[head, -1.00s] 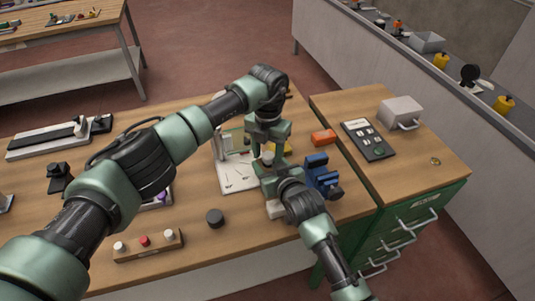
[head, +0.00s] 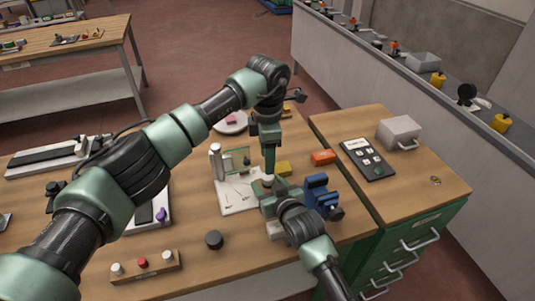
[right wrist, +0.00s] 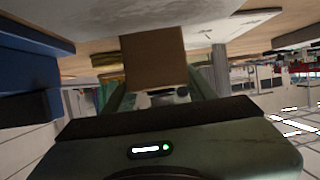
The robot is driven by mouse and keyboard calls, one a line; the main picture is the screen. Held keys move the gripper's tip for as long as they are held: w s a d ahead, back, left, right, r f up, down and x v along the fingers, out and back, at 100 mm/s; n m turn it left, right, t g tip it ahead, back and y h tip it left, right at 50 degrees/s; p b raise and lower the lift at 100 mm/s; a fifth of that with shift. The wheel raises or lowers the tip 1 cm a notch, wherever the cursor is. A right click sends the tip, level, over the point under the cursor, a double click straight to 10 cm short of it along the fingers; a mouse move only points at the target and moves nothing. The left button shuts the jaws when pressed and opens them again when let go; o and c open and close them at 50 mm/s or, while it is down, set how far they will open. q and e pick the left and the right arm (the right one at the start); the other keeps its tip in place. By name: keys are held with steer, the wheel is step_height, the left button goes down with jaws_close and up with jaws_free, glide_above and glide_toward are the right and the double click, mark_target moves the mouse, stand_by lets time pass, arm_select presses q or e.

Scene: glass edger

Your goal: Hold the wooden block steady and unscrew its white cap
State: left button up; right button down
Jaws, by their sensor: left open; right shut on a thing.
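The wooden block (right wrist: 152,58) shows as a brown face in the right wrist view, between the fingers of my right gripper. My right gripper (head: 270,193) is shut on it low over the table. The small white cap (head: 267,180) shows at the top of the block in the head view. My left gripper (head: 269,170) points straight down just above the cap. It is open; its fingers overlap from this angle, and whether they touch the cap is unclear. Most of the block is hidden by my right gripper in the head view.
A blue vise-like device (head: 318,195) stands close right of my right gripper. A white sheet (head: 236,196), a yellow block (head: 283,168) and an orange block (head: 323,158) lie nearby. A black knob (head: 214,240) sits at the front, with clear tabletop around it.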

arm_select(q)
steer(key=shift+r+m, duration=0.25)
steer(key=shift+m, duration=1.15)
steer(key=shift+f, duration=3.95)
jaws_close()
steer(key=n, duration=1.3)
steer(key=shift+n, duration=0.3)
steer(key=shift+d, duration=0.1)
